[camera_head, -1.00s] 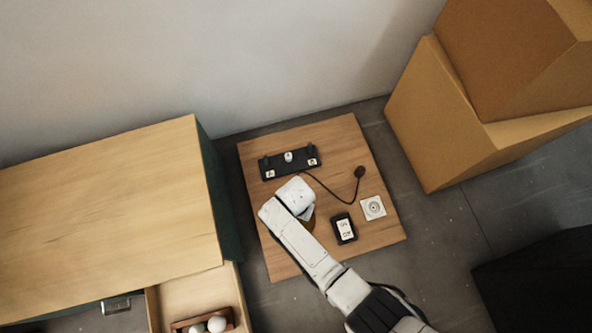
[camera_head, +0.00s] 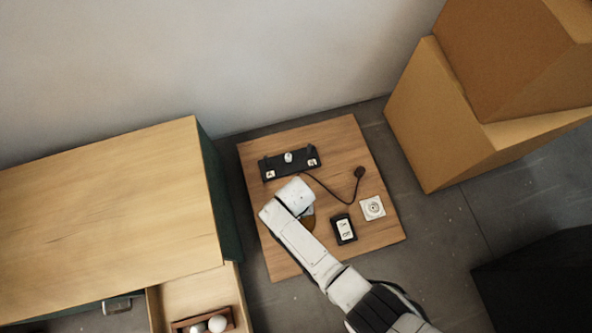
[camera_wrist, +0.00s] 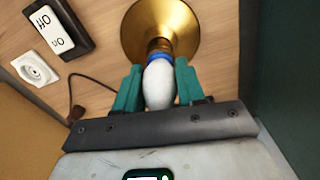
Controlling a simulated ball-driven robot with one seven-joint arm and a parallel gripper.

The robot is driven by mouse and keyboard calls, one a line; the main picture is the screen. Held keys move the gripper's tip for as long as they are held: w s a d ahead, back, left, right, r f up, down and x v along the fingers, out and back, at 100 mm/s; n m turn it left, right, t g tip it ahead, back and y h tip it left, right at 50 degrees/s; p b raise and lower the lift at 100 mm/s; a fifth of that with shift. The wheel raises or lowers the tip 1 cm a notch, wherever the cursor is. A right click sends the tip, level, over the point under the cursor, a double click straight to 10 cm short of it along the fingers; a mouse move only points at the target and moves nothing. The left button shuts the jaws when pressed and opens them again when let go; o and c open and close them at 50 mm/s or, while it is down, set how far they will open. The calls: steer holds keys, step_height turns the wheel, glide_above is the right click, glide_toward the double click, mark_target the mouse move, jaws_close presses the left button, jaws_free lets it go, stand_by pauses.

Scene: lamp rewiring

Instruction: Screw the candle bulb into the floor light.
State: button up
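The candle bulb (camera_wrist: 158,86) is white with a blue band near its base. In the wrist view it sits between the green fingers of my gripper (camera_wrist: 158,84), which are closed against its sides. Its base end points at the brass neck of the floor light (camera_wrist: 180,25), a flared brass piece. The bulb lines up with the neck and appears to meet it; how deep it sits cannot be told. In the head view the floor light (camera_head: 308,223) shows only partly beside my arm, and the bulb and fingertips are hidden.
A black switch box (camera_head: 343,229), a white socket (camera_head: 372,207) and a dark plug (camera_head: 359,172) on a cable lie on the wooden board (camera_head: 380,237). A black fixture (camera_head: 272,163) stands behind. A cabinet (camera_head: 110,215) with an open drawer is left; cardboard boxes (camera_head: 425,115) are right.

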steer(key=c, duration=0.6)
steer(key=shift+o, duration=0.2)
steer(key=m, duration=0.7)
steer(key=shift+m, duration=0.5)
steer(key=m, duration=0.6)
steer(key=shift+f+m, duration=0.1)
steer(key=shift+m, duration=0.9)
